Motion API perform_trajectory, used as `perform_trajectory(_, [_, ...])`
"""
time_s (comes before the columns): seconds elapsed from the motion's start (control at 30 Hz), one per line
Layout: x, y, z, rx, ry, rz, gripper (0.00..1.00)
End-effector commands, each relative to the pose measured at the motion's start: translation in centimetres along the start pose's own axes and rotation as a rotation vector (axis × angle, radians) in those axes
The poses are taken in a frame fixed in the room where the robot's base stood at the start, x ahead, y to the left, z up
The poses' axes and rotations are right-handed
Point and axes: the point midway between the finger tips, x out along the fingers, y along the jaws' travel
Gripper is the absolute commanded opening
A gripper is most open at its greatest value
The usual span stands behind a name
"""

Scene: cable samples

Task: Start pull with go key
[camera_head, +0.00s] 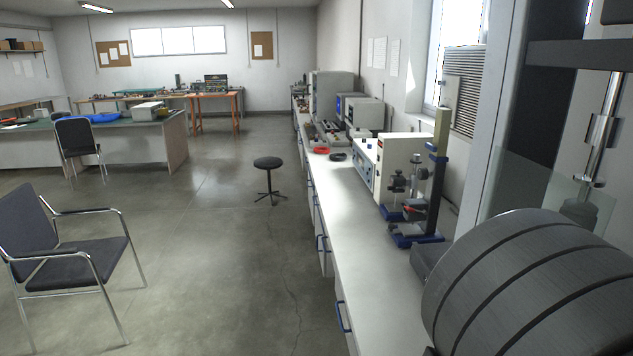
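My gripper does not show in this view. A tall frame at the right edge has a dark crossbeam (580,56) and a bright steel rod (606,115) with a clamp-like block partway down. A clear panel (545,190) stands in front of its lower part. The frame's base is hidden, and I cannot tell whether this is the pull tester. I can make out no go key anywhere. No cable sample can be made out.
A long white bench (365,235) runs along the right wall. On it are a stand with a blue base (415,240), a cream instrument box (400,160) and a red dish (321,150).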

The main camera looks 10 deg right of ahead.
Motion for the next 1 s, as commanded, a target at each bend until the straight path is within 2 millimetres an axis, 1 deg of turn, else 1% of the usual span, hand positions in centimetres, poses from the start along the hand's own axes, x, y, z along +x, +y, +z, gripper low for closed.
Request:
perform_trajectory(0.03, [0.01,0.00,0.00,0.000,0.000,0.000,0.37])
perform_trajectory(0.1, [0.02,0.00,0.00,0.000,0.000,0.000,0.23])
perform_trajectory(0.17, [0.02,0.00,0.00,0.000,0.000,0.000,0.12])
perform_trajectory(0.2, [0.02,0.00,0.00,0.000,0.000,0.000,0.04])
perform_trajectory(0.23, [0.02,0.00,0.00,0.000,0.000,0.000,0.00])
perform_trajectory(1.0, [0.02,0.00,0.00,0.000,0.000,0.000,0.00])
